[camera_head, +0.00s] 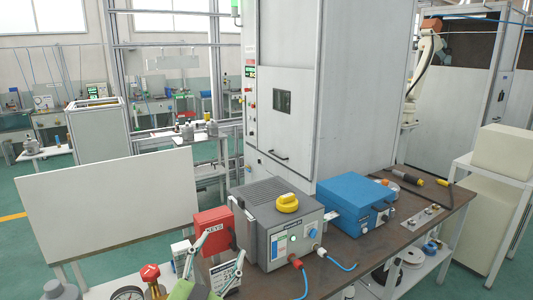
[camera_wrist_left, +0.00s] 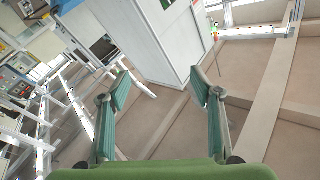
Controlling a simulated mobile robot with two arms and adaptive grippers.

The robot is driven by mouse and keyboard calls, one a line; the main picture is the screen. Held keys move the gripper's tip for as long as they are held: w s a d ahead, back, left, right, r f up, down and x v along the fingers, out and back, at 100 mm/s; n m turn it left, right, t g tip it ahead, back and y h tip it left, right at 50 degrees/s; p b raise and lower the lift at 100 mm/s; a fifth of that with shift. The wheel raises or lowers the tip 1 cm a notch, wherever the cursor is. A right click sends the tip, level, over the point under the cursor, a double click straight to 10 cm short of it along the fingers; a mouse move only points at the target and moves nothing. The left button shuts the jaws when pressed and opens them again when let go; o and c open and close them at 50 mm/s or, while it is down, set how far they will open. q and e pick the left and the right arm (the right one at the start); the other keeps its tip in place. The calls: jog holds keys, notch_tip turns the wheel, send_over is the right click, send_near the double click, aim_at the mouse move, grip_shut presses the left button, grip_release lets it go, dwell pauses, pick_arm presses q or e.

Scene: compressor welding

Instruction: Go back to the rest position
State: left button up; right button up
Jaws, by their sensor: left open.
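My left gripper (camera_head: 222,250) shows at the bottom of the head view, its green fingers spread over the near left part of the workbench. In the left wrist view the left gripper (camera_wrist_left: 160,88) is open, with nothing between its fingers and a tilted view of the hall beyond. The red KEYS box (camera_head: 213,229) stands just behind the fingers in the head view. I cannot tell whether the fingers touch anything on the bench. My right gripper is not in view.
A white panel (camera_head: 110,205) stands at left.

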pick_arm(q)
jog(key=s+a+f+n+g+y, duration=0.3)
jog(key=s+a+f+g, duration=0.15)
jog(key=s+f, duration=0.4)
jog(key=s+a+f+n+g+y, duration=0.35)
jog(key=s+a+f, duration=0.2)
jog(key=f, duration=0.55)
jog(key=s+f+g+h, duration=0.1)
jog(key=s+f+g, duration=0.3)
jog(key=s, duration=0.6)
jog(key=s+f+g+h, duration=0.1)
jog(key=s+f+g, duration=0.25)
jog(key=s, duration=0.65)
notch_tip(320, 180, down, 33)
jog(key=s+g+b, duration=0.2)
jog(key=b, duration=0.5)
jog(key=s+a+f+b, duration=0.1)
jog(key=s+f+b, duration=0.2)
jog(key=s+f, duration=0.5)
jog(key=s+a+f+m+b, duration=0.1)
jog(key=s+f+b, duration=0.2)
jog(key=s+f, duration=0.6)
notch_tip(320, 180, down, 7)
jog(key=shift+a+r+g+b, duration=0.1)
jog(key=shift+a+g+b, duration=0.25)
jog(key=shift+a+b, duration=0.05)
